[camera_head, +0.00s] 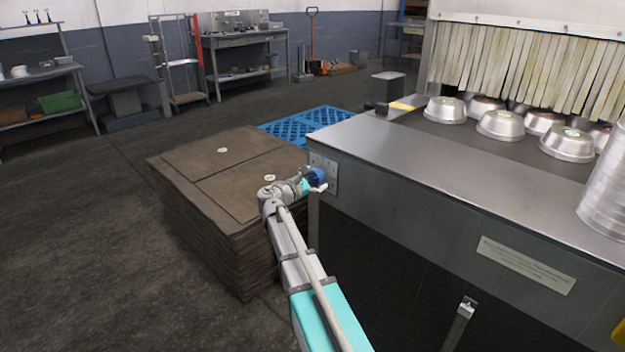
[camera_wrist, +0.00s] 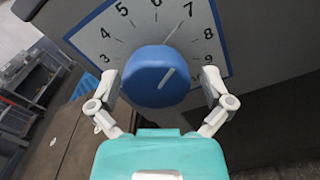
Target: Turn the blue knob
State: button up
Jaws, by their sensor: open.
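The blue knob (camera_wrist: 156,77) sits on a white numbered dial plate (camera_wrist: 203,40) in the wrist view. Its white pointer line leans up and right, roughly toward the 7. My gripper (camera_wrist: 160,85) is open, with one finger on each side of the knob. I cannot tell whether the fingers touch it. In the head view the knob (camera_head: 316,177) shows at the near left corner of the metal machine, partly hidden by my gripper (camera_head: 312,186). The dial plate (camera_head: 330,172) is mounted on the machine's side there.
A stack of brown sheets (camera_head: 205,200) stands just left of the machine (camera_head: 420,175). A blue pallet (camera_head: 300,127) lies behind. Several metal pans (camera_head: 500,125) sit on the machine's bed, and a stack of pans (camera_head: 605,200) stands at right. The floor at left is clear.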

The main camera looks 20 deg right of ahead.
jog(key=c, duration=1)
jog(key=shift+o, duration=0.2)
jog(key=shift+s, duration=0.1)
jog(key=shift+m, duration=0.4)
jog(key=o, duration=1)
jog(key=shift+d+f, duration=0.1)
jog(key=shift+d, duration=0.05)
jog(key=shift+c, duration=0.2)
jog(key=shift+a, duration=0.25)
jog(key=shift+a, duration=0.45)
jog(key=v, duration=1.1)
